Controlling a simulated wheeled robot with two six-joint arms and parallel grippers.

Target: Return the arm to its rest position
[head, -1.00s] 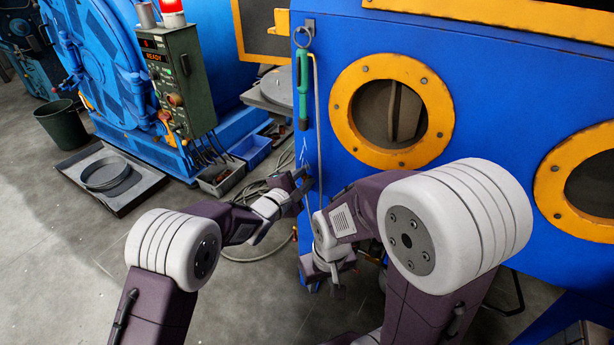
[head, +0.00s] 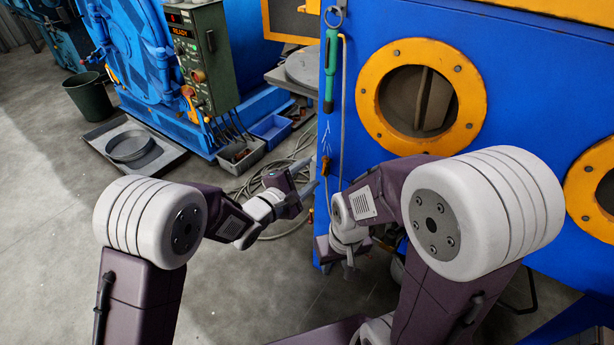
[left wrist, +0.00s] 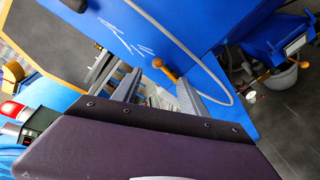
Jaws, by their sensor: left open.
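My left gripper (head: 308,182) is at the end of the purple and white left arm, in front of the blue cabinet's left edge. It is open and holds nothing that I can see. In the left wrist view its grey fingers (left wrist: 150,88) are spread, with a small orange-brown knob-ended piece (left wrist: 162,67) beyond the gap. That piece also shows on the cabinet in the head view (head: 326,165), just right of the fingers. My right gripper (head: 349,264) points down, lower and to the right, by the cabinet's lower left corner; its finger gap is unclear.
The blue cabinet (head: 362,35) with orange-ringed round ports stands close on the right. A green-handled tool (head: 330,70) hangs on it. A control box (head: 203,60) reads READY. Hoses (head: 275,178), a tray (head: 165,160) and a bin (head: 90,98) are on the floor.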

